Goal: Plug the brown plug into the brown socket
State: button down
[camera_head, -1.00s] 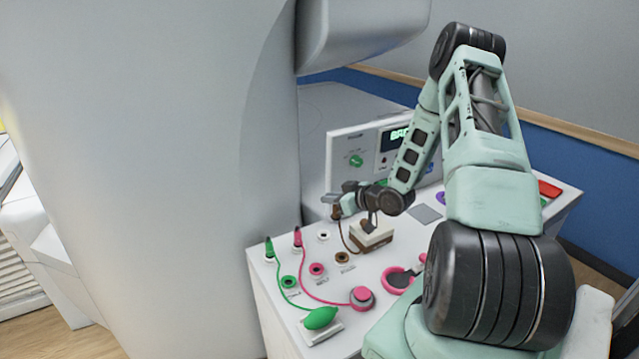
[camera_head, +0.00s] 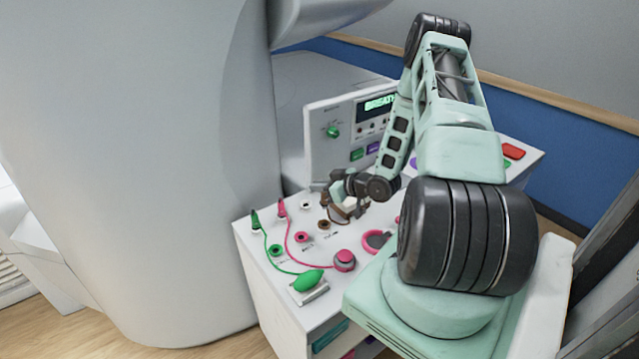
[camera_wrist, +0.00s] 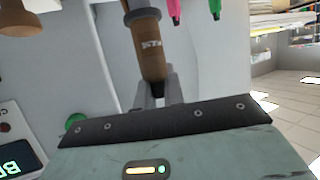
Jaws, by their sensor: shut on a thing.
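My gripper (camera_head: 329,191) is shut on the brown plug (camera_head: 325,199) above the console top, behind the brown socket (camera_head: 323,224) in the head view. The wrist view shows the brown plug (camera_wrist: 149,50) between the fingers of my gripper (camera_wrist: 160,92), its lettered body pointing away from the palm. The plug's far end is cut off by the top edge there. The brown socket is a round ring on the white console, with a dark centre. The plug is apart from it in the head view. The socket cannot be made out in the wrist view.
Green (camera_head: 255,221) and pink (camera_head: 282,209) plugs stand upright at left with cables. A brown-and-white block (camera_head: 346,210) sits below my wrist. The big grey machine (camera_head: 150,170) walls the left.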

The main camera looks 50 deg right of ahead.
jog(key=shift+f+b, duration=1.85)
jog(key=shift+f, duration=1)
jog(key=shift+f+b, duration=1.3)
jog(key=shift+f, duration=0.1)
jog(key=c, duration=1.4)
grip_release()
jog(key=shift+c, duration=0.2)
jog(key=b+v, duration=0.4)
jog(key=v, duration=1.3)
jog(key=shift+s, duration=0.2)
jog(key=shift+d, duration=0.1)
